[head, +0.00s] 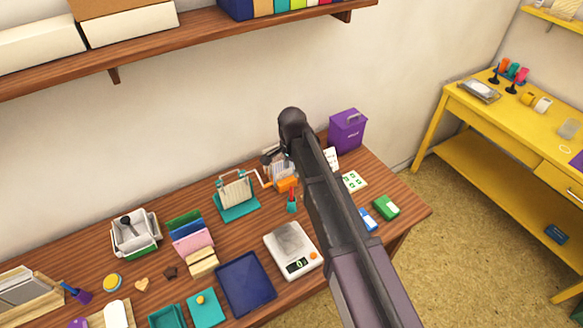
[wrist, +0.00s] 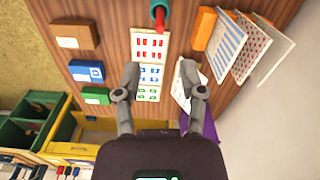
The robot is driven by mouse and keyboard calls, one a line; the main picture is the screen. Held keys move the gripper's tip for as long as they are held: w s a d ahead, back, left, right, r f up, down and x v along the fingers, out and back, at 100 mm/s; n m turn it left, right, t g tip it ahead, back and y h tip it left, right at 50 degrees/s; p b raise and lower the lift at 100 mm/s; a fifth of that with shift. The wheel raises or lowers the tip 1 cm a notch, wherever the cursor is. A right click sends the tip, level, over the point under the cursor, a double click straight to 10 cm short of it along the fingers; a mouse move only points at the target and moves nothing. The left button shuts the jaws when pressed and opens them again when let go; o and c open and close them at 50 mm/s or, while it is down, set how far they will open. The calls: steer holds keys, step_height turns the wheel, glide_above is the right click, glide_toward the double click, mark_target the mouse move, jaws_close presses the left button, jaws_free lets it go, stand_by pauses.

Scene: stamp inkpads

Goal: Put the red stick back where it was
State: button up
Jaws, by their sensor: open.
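A red stick (head: 292,191) stands in a small teal cup (head: 291,207) on the wooden desk, beside an orange block. In the wrist view, the red stick's end (wrist: 160,16) and the teal cup (wrist: 160,3) are cut off at the top edge. My gripper (wrist: 161,74) is open and empty, its two fingers spread over a white card (wrist: 151,46) with red, blue and green marks. The red stick is ahead of the fingers and apart from them. In the head view my arm hides much of the gripper.
A digital scale (head: 292,250) sits left of my arm, with a navy tray (head: 245,283) beside it. A purple bin (head: 347,131) stands behind.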

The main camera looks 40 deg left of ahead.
steer(key=shift+d, duration=0.1)
stand_by(0.7)
steer(key=w+d, duration=0.3)
steer(key=d, duration=0.7)
steer(key=w+d+n, duration=0.1)
steer(key=w+d, duration=0.3)
steer(key=d, duration=0.6)
steer(key=w+d, duration=0.3)
steer(key=d, duration=0.7)
steer(key=s+d+n, duration=0.1)
steer(key=s+d, duration=0.1)
steer(key=d, duration=1.1)
steer(key=s+d, duration=0.3)
steer(key=d, duration=1.1)
steer(key=shift+s+d+n, duration=0.25)
steer(key=shift+n, duration=0.15)
steer(key=shift+a, duration=0.1)
